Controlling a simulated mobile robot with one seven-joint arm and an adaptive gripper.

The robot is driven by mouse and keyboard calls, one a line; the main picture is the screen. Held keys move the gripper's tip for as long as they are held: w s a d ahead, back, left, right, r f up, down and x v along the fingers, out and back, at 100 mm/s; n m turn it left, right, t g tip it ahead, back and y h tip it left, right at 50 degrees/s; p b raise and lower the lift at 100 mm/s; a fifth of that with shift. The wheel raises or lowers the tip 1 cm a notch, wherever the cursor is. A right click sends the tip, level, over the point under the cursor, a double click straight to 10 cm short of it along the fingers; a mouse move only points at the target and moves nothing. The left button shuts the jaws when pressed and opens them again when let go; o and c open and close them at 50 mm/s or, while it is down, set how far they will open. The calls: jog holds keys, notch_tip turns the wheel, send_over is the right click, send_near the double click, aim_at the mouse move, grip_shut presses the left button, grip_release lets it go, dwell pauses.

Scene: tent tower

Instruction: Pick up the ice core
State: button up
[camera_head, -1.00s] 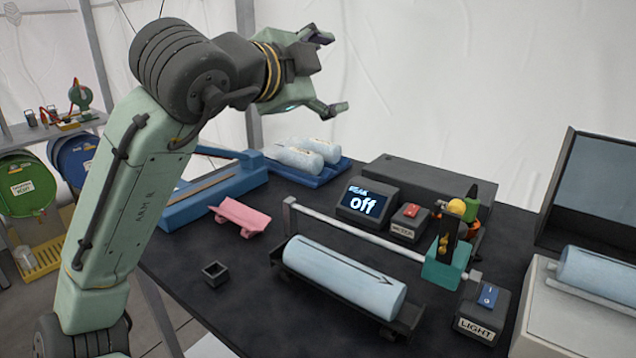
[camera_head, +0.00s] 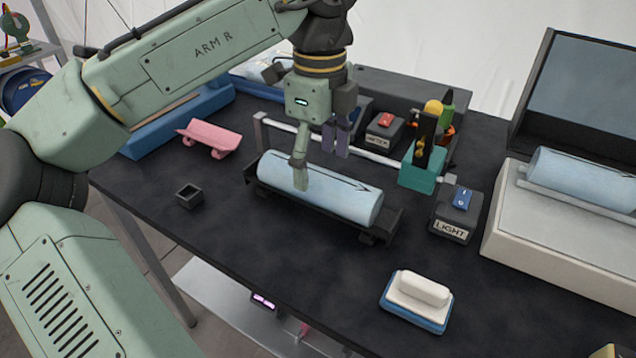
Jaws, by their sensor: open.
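A pale blue ice core (camera_head: 345,200) with a dark arrow along it lies in a low black cradle (camera_head: 392,226) on the dark table. My gripper (camera_head: 318,168) is open and points down over the left part of this core. One finger shows in front of the core's near side and the other behind it, toward the far side. I cannot tell whether either touches it. A second pale blue core (camera_head: 585,178) lies on a light-coloured machine at the right.
A rail with a teal block (camera_head: 422,168) runs behind the cradle. A LIGHT switch box (camera_head: 456,215), a METER box (camera_head: 385,131), a pink holder (camera_head: 210,137), a small black square cup (camera_head: 189,195) and a white-and-blue block (camera_head: 420,298) stand around. The table's front left is clear.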

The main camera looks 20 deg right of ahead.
aim_at(318, 171)
jog(key=f, duration=0.3)
jog(key=shift+s+a+f+p, duration=0.1)
jog(key=shift+a+f+p, duration=0.1)
jog(key=shift+f+p, duration=0.15)
jog(key=shift+d+f, duration=0.1)
jog(key=shift+f, duration=0.45)
jog(key=shift+c, duration=0.6)
grip_shut()
